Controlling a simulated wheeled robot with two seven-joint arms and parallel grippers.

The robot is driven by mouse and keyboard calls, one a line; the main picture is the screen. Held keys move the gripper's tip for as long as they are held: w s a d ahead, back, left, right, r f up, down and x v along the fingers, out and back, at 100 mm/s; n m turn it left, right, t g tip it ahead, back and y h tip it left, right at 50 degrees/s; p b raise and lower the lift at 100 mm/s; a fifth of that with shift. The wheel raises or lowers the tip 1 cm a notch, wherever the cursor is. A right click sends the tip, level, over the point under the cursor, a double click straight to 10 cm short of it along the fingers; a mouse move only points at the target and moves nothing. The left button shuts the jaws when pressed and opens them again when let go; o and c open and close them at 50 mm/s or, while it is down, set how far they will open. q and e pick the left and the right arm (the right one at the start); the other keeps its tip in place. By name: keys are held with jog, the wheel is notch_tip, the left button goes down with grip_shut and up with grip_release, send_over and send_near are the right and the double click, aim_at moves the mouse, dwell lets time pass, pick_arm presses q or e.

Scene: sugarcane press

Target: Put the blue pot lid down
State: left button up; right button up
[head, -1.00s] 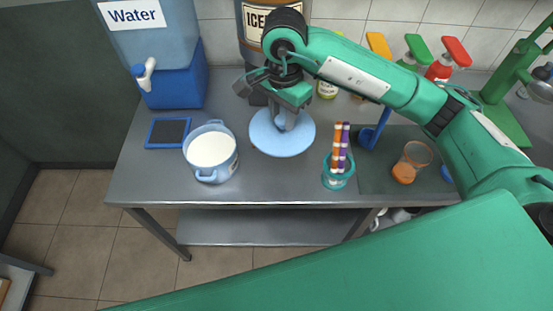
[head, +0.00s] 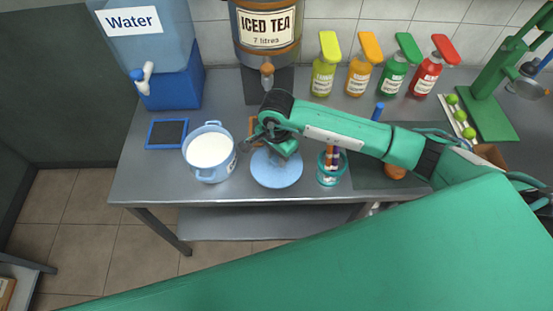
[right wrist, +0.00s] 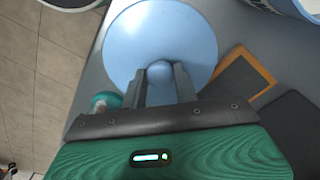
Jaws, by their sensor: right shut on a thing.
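The blue pot lid (head: 277,172) is a light blue disc with a round knob, low over or on the grey table in the head view; I cannot tell whether it touches. My right gripper (head: 268,146) is above it, reaching in from the right. In the right wrist view the fingers (right wrist: 160,82) are shut on the lid's knob, with the lid (right wrist: 160,38) spread out beyond them. The light blue pot (head: 210,170), full of something white, stands open just left of the lid. My left gripper is not in view.
A teal cup of striped straws (head: 330,177) stands close right of the lid. A wooden-framed board (right wrist: 240,78) lies behind the lid. A blue-framed dark pad (head: 167,132) is left of the pot. The iced tea dispenser (head: 266,60) and several bottles stand behind.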

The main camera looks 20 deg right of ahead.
aim_at(276, 159)
notch_tip(276, 159, down, 3)
jog(key=shift+f+p, duration=0.1)
jog(key=shift+p, duration=0.2)
jog(key=shift+f+b, duration=0.2)
jog(key=shift+b, duration=0.15)
jog(key=o, duration=1)
jog(key=shift+r, duration=0.1)
